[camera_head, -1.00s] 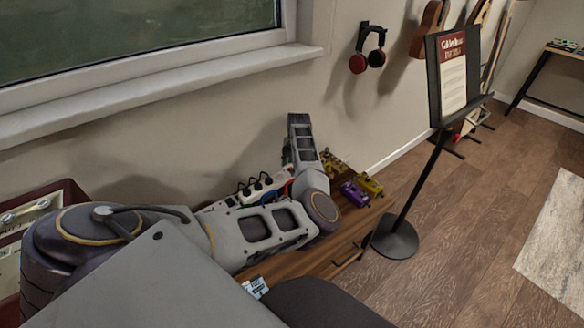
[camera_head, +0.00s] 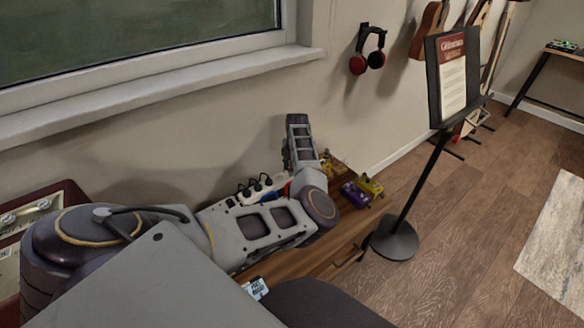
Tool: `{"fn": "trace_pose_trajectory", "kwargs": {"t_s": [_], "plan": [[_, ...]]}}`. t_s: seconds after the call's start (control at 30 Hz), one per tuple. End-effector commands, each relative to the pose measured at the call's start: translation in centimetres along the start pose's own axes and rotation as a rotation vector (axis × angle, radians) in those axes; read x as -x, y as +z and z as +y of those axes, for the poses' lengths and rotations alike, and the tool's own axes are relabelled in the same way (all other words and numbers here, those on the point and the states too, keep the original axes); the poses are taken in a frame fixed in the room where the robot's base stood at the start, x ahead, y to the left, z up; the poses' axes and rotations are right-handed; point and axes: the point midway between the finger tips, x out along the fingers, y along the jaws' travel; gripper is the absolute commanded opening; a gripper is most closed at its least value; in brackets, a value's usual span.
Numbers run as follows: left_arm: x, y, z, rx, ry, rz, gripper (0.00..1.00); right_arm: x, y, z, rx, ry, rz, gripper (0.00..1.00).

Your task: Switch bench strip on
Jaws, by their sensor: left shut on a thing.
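The white bench strip (camera_head: 256,190) lies on the wooden bench by the wall, with several black plugs in it. My left arm comes in from the left, passes in front of the strip and bends up towards the wall past its right end. Only a dark sliver of my left gripper (camera_head: 287,156) shows behind the wrist link; its fingertips are hidden. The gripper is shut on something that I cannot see. The strip's right end and its switch are hidden behind the arm, so I cannot tell the switch's state. My right gripper is not in view.
Purple (camera_head: 355,194) and yellow (camera_head: 369,185) pedals sit on the bench right of my wrist. A black music stand (camera_head: 400,205) stands beside the bench. A red-edged amplifier (camera_head: 35,214) is at the left. Open floor lies to the right.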

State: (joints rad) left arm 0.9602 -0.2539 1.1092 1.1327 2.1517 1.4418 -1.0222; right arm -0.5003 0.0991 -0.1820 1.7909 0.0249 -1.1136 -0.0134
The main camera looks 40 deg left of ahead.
Motion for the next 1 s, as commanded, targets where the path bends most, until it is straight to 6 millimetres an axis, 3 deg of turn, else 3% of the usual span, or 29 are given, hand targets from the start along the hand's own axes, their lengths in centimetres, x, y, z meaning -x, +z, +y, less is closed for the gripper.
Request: {"fn": "trace_pose_trajectory", "kwargs": {"t_s": [0.57,0.6,0.77,1.0], "plan": [[0.1,0.0,0.2,-0.001,-0.093,-0.001,0.03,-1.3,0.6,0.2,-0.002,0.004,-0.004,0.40],[0.1,0.0,0.2,-0.001,-0.093,-0.001,0.28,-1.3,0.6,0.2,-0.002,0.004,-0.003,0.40],[0.1,0.0,0.2,-0.001,-0.093,-0.001,0.48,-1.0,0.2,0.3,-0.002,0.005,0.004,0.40],[0.1,0.0,0.2,-0.001,-0.093,-0.001,0.48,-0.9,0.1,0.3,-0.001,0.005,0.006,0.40]]}}
